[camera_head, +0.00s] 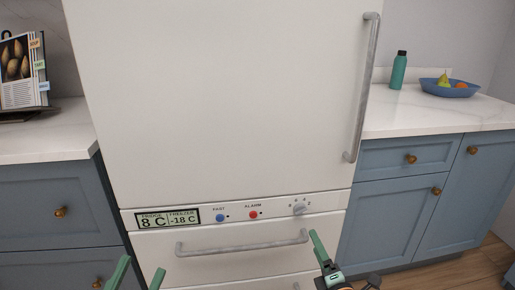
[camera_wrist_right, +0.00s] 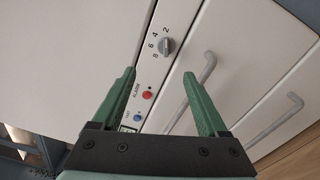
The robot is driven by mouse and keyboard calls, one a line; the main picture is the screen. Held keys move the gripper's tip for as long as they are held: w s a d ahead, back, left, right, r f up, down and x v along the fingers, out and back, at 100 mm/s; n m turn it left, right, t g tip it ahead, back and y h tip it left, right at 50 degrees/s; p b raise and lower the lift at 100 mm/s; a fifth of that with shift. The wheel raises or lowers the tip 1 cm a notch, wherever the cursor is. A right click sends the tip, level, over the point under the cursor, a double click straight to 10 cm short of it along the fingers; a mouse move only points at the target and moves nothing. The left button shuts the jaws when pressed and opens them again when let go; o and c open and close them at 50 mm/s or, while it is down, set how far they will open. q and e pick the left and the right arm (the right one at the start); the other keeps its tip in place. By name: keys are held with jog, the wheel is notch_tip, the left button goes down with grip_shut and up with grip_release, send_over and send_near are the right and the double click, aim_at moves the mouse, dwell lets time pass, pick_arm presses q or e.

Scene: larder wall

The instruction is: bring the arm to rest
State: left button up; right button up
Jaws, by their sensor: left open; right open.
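My left gripper (camera_head: 137,277) shows at the bottom left of the head view as two green fingertips, apart, with nothing seen between them. My right gripper (camera_head: 322,256) comes in at the bottom, right of centre, in front of the lower drawer; only part of it shows. In the right wrist view its two green fingers (camera_wrist_right: 159,74) stand wide apart and hold nothing. The fridge's control panel shows between and beyond them, with a grey dial (camera_wrist_right: 165,46), a red alarm button (camera_wrist_right: 147,95) and a blue button (camera_wrist_right: 138,117). I cannot tell the gap to the panel.
The white fridge (camera_head: 225,90) has a shut door with a long handle (camera_head: 364,90) and a drawer handle (camera_head: 243,243) below the panel. Counters flank it, with a cookbook (camera_head: 20,75), a teal bottle (camera_head: 398,70) and a blue fruit bowl (camera_head: 449,88).

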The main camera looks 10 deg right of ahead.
jog(key=s+a+r+m+t+y+p, duration=0.15)
jog(key=s+a+r+m+y, duration=0.25)
jog(key=s+r+m, duration=0.45)
jog(key=s+a+r+m+t+y, duration=0.2)
jog(key=s+a+r+m+y, duration=0.3)
jog(key=s+r, duration=0.7)
pick_arm(q)
notch_tip(320, 180, down, 8)
jog(key=w+a+n+g+y+p, duration=0.2)
jog(key=n+g+y+p, duration=0.4)
jog(key=p, duration=0.8)
pick_arm(e)
jog(key=w+d+f+m+g+h, duration=0.2)
jog(key=d+f+m+g+h, duration=0.3)
jog(key=f, duration=0.3)
pick_arm(q)
jog(key=s+a+f+g+y+p, duration=0.1)
jog(key=s+f+g+p, duration=0.6)
jog(key=s+f+p, duration=0.1)
jog(key=shift+s+a+n+y+p, duration=0.15)
jog(key=shift+s+n+y+p, duration=0.2)
jog(key=shift+p, duration=0.35)
pick_arm(e)
jog(key=s+f+m+g+h, duration=0.2)
jog(key=s+f+g+h, duration=0.1)
jog(key=s+f+g, duration=0.4)
jog(key=shift+s+d+f, duration=0.15)
jog(key=shift+s+f, duration=0.45)
jog(key=shift+s, duration=0.25)
